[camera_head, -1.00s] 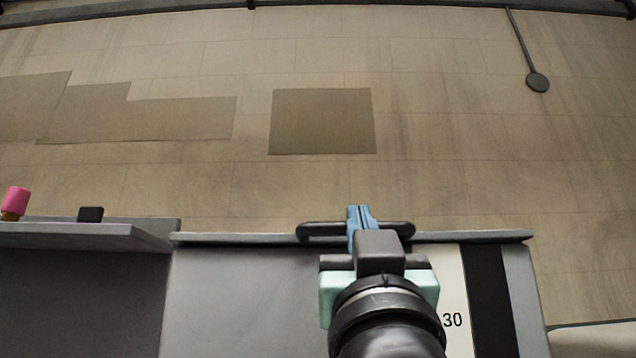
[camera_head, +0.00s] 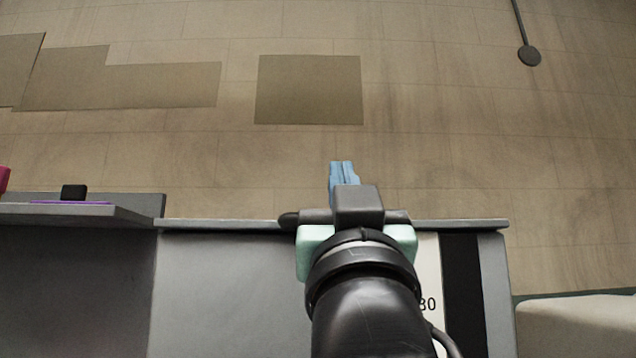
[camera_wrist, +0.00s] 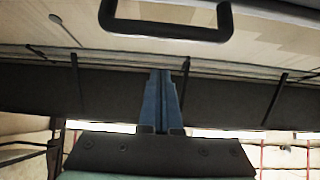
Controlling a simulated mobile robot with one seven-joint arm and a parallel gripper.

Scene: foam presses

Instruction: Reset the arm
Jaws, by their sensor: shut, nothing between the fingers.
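My gripper (camera_head: 342,166) has blue fingers and shows in the head view just past the top edge of a grey cabinet (camera_head: 220,290). Its fingers are together with nothing between them. In the wrist view the blue fingers (camera_wrist: 162,75) point up the picture, side by side. A black bar handle (camera_wrist: 165,28) shows beyond the fingertips there, apart from them. My arm hides part of the cabinet's front edge and its white label strip.
A grey ledge (camera_head: 75,214) at the left holds a small black block (camera_head: 73,192) and part of a pink object (camera_head: 4,179). A pale rounded surface (camera_head: 580,325) lies at the lower right. The tiled floor beyond the cabinet is open.

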